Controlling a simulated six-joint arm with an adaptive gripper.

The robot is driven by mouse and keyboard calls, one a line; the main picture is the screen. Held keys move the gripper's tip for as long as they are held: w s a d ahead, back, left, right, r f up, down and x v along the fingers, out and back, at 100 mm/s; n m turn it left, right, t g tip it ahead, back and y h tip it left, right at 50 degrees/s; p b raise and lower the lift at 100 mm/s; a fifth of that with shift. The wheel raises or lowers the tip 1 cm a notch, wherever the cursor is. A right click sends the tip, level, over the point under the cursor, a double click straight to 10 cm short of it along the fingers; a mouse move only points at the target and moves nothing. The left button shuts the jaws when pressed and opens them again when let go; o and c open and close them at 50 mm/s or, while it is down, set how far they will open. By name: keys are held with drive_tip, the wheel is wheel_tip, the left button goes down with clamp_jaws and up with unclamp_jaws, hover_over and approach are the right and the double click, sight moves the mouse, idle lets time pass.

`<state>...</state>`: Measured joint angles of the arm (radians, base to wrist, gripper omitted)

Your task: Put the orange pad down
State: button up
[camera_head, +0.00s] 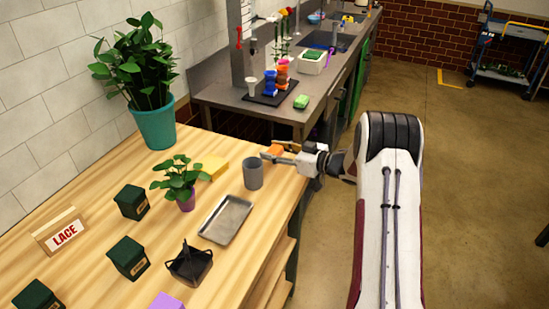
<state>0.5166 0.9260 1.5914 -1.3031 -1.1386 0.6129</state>
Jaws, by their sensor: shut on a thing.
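My gripper (272,155) reaches in from the right, over the right edge of the wooden table, just behind and to the right of a grey cup. It is shut on the orange pad (277,149), a small orange piece showing at the fingers. The fingers hide part of the pad. The pad appears to be held above the table, but I cannot tell the exact height.
The grey cup (253,174) stands close to my gripper. A grey counter (225,92) stands behind.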

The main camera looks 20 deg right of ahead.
sight(294, 174)
drive_tip(key=shift+f, duration=1.4)
drive_tip(key=shift+f, duration=0.2)
drive_tip(key=o, duration=1)
drive_tip(key=shift+v, duration=0.8)
drive_tip(key=shift+f+v, duration=0.1)
drive_tip(key=shift+v, duration=1.45)
drive_tip(key=shift+f+v, duration=0.15)
drive_tip(key=shift+v, duration=1.45)
drive_tip(key=shift+s+a, duration=0.1)
drive_tip(key=shift+a, duration=0.05)
